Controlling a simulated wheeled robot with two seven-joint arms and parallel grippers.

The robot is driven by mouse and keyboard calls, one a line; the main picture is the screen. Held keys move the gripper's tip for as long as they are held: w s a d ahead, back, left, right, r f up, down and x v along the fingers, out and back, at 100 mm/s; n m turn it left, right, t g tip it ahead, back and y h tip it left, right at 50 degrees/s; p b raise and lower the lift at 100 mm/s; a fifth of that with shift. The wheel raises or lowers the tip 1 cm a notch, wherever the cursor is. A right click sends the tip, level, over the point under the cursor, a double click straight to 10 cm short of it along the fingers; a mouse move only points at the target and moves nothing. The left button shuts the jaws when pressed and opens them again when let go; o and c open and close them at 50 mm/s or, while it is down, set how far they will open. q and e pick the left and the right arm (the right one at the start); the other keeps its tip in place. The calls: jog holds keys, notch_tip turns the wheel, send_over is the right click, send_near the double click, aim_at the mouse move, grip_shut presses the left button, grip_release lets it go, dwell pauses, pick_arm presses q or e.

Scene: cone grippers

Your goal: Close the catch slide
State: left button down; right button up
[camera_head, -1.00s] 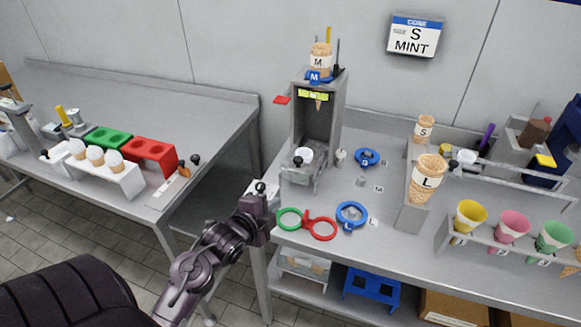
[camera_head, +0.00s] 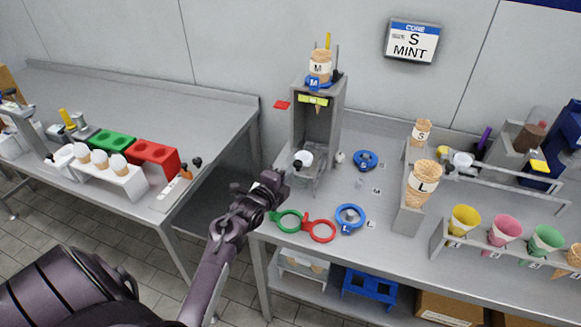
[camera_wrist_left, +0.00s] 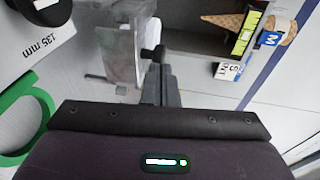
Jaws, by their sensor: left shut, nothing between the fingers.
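The grey cone dispenser (camera_head: 328,125) stands on the right-hand bench. The catch slide (camera_head: 308,181), a clear, boxy part with a black knob, sits low at its front; a white round thing (camera_head: 305,157) shows above it. In the left wrist view the clear slide (camera_wrist_left: 122,50) lies just left of the fingers, and the black knob (camera_wrist_left: 155,52) is right at the fingertips. I cannot tell whether they touch. My left gripper (camera_head: 284,178) is shut and empty, at the front left of the slide; its fingers also show in the wrist view (camera_wrist_left: 160,75). My right gripper is not in view.
Green and red rings (camera_head: 320,231) and a blue ring (camera_head: 350,217) lie in front of the dispenser. A cone marked M (camera_head: 319,68) stands on top of it. A grey rack with a cone marked L (camera_head: 424,180) is to the right. A gap separates the two benches.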

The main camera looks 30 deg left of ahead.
pick_arm(q)
jog(key=shift+w+a+f, duration=0.1)
jog(key=shift+w+f, duration=0.05)
jog(key=shift+w, duration=0.95)
